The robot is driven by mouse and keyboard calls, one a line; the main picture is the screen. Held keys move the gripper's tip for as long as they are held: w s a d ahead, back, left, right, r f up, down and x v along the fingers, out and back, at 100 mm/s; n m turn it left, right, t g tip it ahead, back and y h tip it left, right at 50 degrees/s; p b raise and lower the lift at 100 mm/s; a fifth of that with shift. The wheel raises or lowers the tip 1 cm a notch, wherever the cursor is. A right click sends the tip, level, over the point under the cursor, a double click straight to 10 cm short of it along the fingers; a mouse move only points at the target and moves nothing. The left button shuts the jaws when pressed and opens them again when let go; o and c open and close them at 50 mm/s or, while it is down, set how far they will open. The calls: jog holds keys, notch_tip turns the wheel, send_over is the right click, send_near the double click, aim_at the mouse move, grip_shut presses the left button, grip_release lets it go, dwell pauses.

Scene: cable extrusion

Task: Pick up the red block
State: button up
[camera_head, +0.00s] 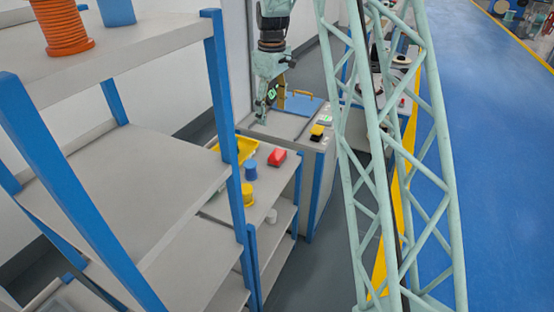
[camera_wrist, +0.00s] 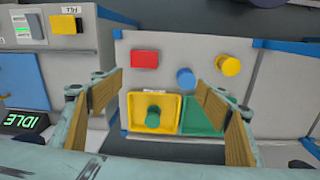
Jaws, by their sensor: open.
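The red block (camera_head: 277,158) lies on the grey table top (camera_head: 225,207) near its right edge. In the wrist view the red block (camera_wrist: 144,60) shows whole, at the upper left of the tabletop, beyond my fingertips and slightly left of the middle between them. My gripper (camera_wrist: 160,82) is open, with its tan finger pads wide apart and nothing between them. In the head view my gripper (camera_head: 266,108) is further back than the red block, over the neighbouring grey machine, and its fingers are small there.
A blue cylinder (camera_wrist: 185,77) and a yellow cylinder (camera_wrist: 228,65) stand right of the block. A yellow bin (camera_wrist: 138,117) holding a green cylinder (camera_wrist: 152,116) and a green bin (camera_wrist: 198,118) lie nearer. Tall shelving (camera_head: 130,165) stands at left in the head view.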

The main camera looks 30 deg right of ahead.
jog(key=n, duration=0.1)
send_over(277, 154)
notch_tip(277, 154, down, 11)
jog(key=shift+w+d+g, duration=0.2)
jog(key=shift+w+g, duration=0.05)
jog(key=shift+g, duration=0.05)
jog(key=shift+f, duration=0.1)
jog(key=shift+f+b, duration=0.55)
jog(key=shift+f, duration=3.7)
jog(key=shift+s+a+f+b, duration=0.1)
jog(key=shift+f+b, duration=0.2)
jog(key=shift+f, duration=1)
jog(key=shift+s+f+b, duration=0.1)
jog(key=shift+f+b, duration=0.15)
jog(key=shift+f, duration=1.05)
jog(key=shift+c, duration=0.4)
jog(key=c, duration=1)
